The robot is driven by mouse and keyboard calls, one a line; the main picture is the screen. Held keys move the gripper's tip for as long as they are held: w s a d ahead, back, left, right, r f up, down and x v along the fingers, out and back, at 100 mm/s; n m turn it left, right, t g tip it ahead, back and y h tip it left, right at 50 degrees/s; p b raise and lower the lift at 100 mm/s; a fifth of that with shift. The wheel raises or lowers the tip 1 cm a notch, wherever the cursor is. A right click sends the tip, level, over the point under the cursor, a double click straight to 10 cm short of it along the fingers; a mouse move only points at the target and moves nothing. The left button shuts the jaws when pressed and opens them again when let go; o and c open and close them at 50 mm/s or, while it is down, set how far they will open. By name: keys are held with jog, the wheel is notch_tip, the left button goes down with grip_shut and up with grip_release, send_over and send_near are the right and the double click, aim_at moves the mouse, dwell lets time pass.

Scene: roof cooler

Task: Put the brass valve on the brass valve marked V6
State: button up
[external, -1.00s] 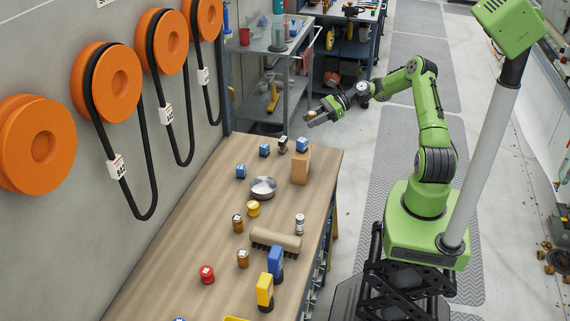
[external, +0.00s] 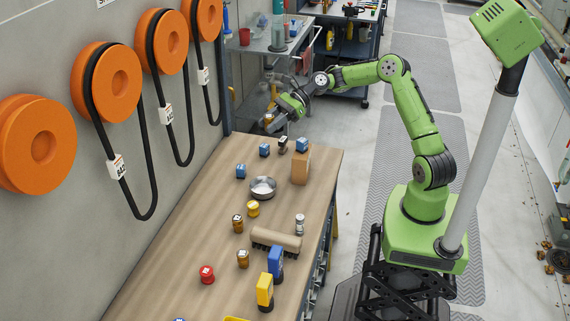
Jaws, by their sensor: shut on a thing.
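My gripper (external: 272,122) is shut on a small brownish thing, which looks like the brass valve (external: 267,118). My fingers hide most of it. They are above the far end of the workbench, near its far left corner, with the held valve clear of the bench top. Two brass-brown valves with pale tops stand on the bench: one at mid-bench (external: 238,223) and one nearer the camera (external: 243,258). The markings on their tops are too small to read, so I cannot tell which is V6.
A metal bowl (external: 263,187), yellow valve (external: 253,208), brush (external: 276,239) and red valve (external: 207,274) stand nearer.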

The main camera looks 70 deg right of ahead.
jog(key=w+a+n+g+y+b, duration=0.1)
jog(key=w+a+n+g, duration=0.1)
jog(key=a, duration=1.5)
jog(key=n+g+y+b, duration=0.2)
jog(key=n+g, duration=0.1)
send_over(243, 251)
notch_tip(243, 251, down, 14)
jog(key=b, duration=0.3)
jog(key=shift+s+a+f, duration=0.1)
jog(key=shift+f, duration=0.15)
jog(key=shift+f, duration=0.1)
jog(key=o, duration=1.1)
jog(key=shift+o, duration=0.2)
